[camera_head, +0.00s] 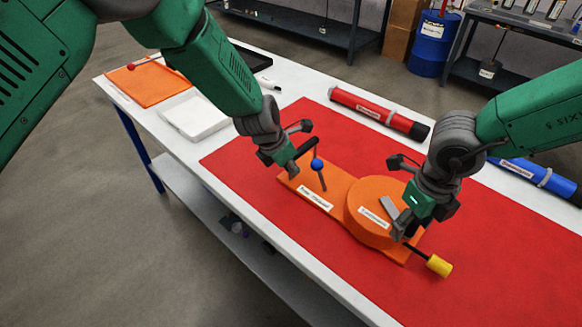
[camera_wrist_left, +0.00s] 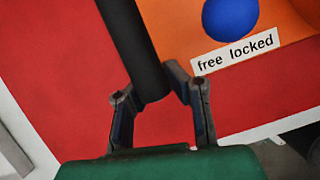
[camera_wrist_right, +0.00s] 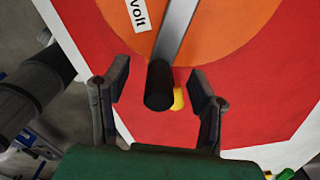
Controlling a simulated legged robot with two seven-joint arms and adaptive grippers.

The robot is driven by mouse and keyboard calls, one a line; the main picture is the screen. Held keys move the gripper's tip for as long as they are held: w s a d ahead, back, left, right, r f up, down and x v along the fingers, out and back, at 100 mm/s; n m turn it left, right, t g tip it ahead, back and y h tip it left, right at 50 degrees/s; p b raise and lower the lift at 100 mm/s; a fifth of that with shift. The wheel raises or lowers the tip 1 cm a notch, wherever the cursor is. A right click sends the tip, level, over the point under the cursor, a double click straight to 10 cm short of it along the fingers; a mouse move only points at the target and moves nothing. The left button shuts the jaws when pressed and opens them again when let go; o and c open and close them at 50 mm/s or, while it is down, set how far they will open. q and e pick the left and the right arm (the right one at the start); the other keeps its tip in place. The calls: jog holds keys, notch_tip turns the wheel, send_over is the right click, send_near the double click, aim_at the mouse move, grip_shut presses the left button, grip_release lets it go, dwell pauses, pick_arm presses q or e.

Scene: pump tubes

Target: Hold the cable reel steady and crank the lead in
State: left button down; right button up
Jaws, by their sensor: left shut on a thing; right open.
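The orange cable reel (camera_head: 338,207) lies on a red mat, with a round drum (camera_head: 366,207) at its right end. My left gripper (camera_head: 288,165) is shut on the reel's black handle bar (camera_wrist_left: 135,45). A blue ball lever (camera_head: 317,165) stands beside it, by a "free locked" label (camera_wrist_left: 235,52). A grey crank arm (camera_wrist_right: 176,35) crosses the drum and ends in a black crank knob (camera_wrist_right: 159,87). My right gripper (camera_wrist_right: 160,80) is open, with the knob between its fingers in view; contact is unclear. A yellow lead end (camera_head: 438,266) sticks out past the reel.
A red tube (camera_head: 375,112) and a blue tube (camera_head: 537,175) lie along the far side. A white tray (camera_head: 192,116) and an orange tray (camera_head: 147,84) are at the left end. The red mat (camera_head: 290,235) is clear in front of the reel.

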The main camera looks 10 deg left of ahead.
grip_shut()
jog(key=shift+s+f, duration=0.1)
jog(key=shift+f, duration=0.15)
jog(key=shift+s+a+m, duration=0.3)
jog(key=shift+a+m, duration=0.3)
jog(key=shift+m, duration=0.2)
jog(key=shift+s+a+m, duration=0.15)
jog(key=shift+a+m, duration=0.4)
jog(key=shift+m, duration=0.25)
